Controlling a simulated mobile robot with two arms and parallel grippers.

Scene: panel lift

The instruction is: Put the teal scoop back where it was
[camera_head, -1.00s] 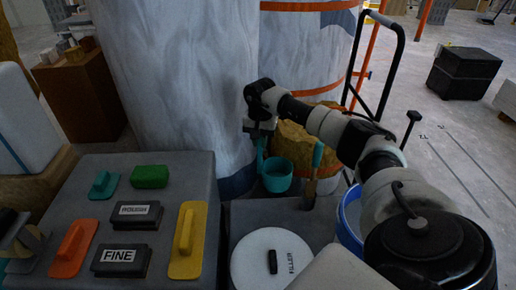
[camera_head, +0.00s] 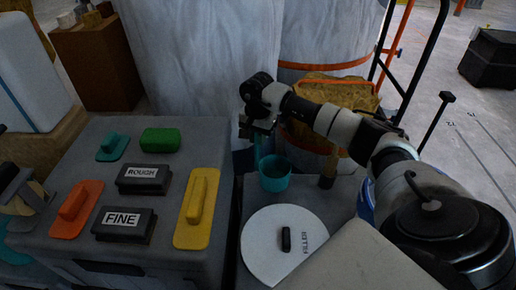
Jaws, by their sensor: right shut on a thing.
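The teal scoop (camera_head: 275,176) hangs cup down, its handle upright, at the back of the grey surface with the filler lid. My right gripper (camera_head: 258,130) is shut on the top of the scoop's handle. The scoop's cup shows just behind the white filler lid (camera_head: 262,246). I cannot tell whether its bottom touches the grey surface.
A tool with a wooden handle (camera_head: 328,170) stands right of the scoop. A blue bucket (camera_head: 366,203) is partly hidden by my right arm. The grey case (camera_head: 205,140) at left bears the yellow float (camera_head: 197,208), orange float (camera_head: 76,208), green block (camera_head: 160,140) and labelled black blocks.

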